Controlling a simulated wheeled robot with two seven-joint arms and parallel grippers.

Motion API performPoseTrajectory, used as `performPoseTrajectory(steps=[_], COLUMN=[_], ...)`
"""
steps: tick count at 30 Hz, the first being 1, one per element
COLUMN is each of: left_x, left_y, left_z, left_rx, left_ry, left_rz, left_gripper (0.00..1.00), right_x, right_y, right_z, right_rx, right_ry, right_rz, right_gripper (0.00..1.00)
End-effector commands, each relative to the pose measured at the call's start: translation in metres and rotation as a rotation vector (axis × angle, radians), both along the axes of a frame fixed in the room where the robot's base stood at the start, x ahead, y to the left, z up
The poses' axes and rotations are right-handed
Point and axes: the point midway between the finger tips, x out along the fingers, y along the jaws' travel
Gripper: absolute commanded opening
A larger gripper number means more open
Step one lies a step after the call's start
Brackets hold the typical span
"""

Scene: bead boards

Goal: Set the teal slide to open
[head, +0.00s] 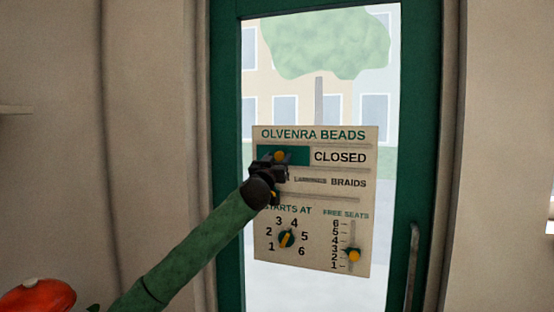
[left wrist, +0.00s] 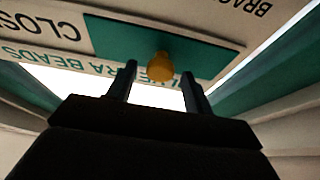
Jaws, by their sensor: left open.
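The sign board (head: 315,245) headed OLVENRA BEADS hangs on the door glass. Its teal slide (head: 299,153) sits at the left of the top row, and the word CLOSED shows to its right. The slide has a round yellow knob (head: 280,157). In the left wrist view the teal slide (left wrist: 205,55) and yellow knob (left wrist: 160,66) appear upside down. My left gripper (head: 276,160) is at the knob and partly hides the slide's lower left. Its open fingers (left wrist: 159,71) appear on either side of the knob; contact is not clear. My right gripper is not in view.
Below are a BRAIDS row, partly hidden by my gripper, a STARTS AT dial (head: 287,238) and a FREE SEATS slider knob (head: 353,255). A door handle (head: 412,265) stands at right. An orange-red object (head: 38,296) is at lower left.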

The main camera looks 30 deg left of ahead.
Motion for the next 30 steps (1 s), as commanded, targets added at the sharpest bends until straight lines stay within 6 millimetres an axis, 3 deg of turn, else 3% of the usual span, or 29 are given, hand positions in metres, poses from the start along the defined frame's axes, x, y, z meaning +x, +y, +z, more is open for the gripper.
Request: performPoseTrajectory(steps=[3,9,11,22,30], left_x=[0.0,0.0,0.0,0.003,0.014], left_y=[0.0,0.0,0.0,-0.013,-0.057], left_z=[0.0,0.0,0.0,-0.001,-0.001], left_rx=[0.0,0.0,0.0,-0.003,-0.006], left_ry=[0.0,0.001,0.001,0.0,0.0], left_rz=[0.0,0.0,0.0,-0.001,-0.006], left_gripper=[0.47,0.08,0.0,0.0,0.0], right_x=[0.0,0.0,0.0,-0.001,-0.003], right_y=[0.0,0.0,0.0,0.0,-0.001], right_z=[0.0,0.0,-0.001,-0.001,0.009], right_rx=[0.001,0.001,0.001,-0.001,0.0], right_ry=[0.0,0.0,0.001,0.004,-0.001], right_rz=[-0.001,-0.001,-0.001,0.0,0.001], right_gripper=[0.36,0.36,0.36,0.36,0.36])
